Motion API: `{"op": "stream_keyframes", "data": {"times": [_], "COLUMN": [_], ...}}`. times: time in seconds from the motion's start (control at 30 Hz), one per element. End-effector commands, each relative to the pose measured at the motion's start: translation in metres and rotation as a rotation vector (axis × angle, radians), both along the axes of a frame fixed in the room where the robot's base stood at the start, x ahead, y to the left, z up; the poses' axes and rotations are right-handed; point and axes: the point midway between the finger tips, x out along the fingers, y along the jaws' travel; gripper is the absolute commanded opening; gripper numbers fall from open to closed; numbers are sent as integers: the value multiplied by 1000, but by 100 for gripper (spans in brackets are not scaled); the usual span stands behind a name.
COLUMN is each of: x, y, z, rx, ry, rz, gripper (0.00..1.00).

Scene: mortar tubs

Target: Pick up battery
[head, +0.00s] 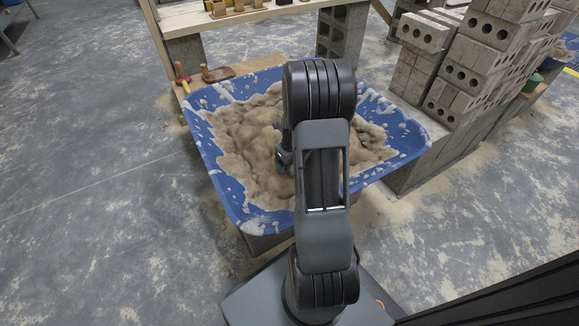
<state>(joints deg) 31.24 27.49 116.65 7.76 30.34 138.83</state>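I cannot make out a battery for certain in the head view. A small dark grey-green shape (284,158) shows just left of my arm, over the mortar. It may be part of my gripper or a thing at it; I cannot tell which. My arm hides most of that area, including the fingertips. A blue tub (221,181) splashed with mortar stands in front of me, and lumpy tan mortar (243,133) fills much of it.
A wooden bench (215,18) on grey blocks stands behind the tub, with small items on top. A hammer (182,77) and a trowel (217,74) lie at the tub's back left. Stacked bricks (480,60) stand at the right. The floor at left is clear.

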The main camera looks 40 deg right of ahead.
Motion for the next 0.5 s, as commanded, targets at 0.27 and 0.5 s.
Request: {"op": "stream_keyframes", "data": {"times": [0.27, 0.5], "x": [0, 0], "y": [0, 0], "z": [0, 0], "rx": [0, 0], "ry": [0, 0], "rz": [0, 0], "gripper": [52, 30]}}
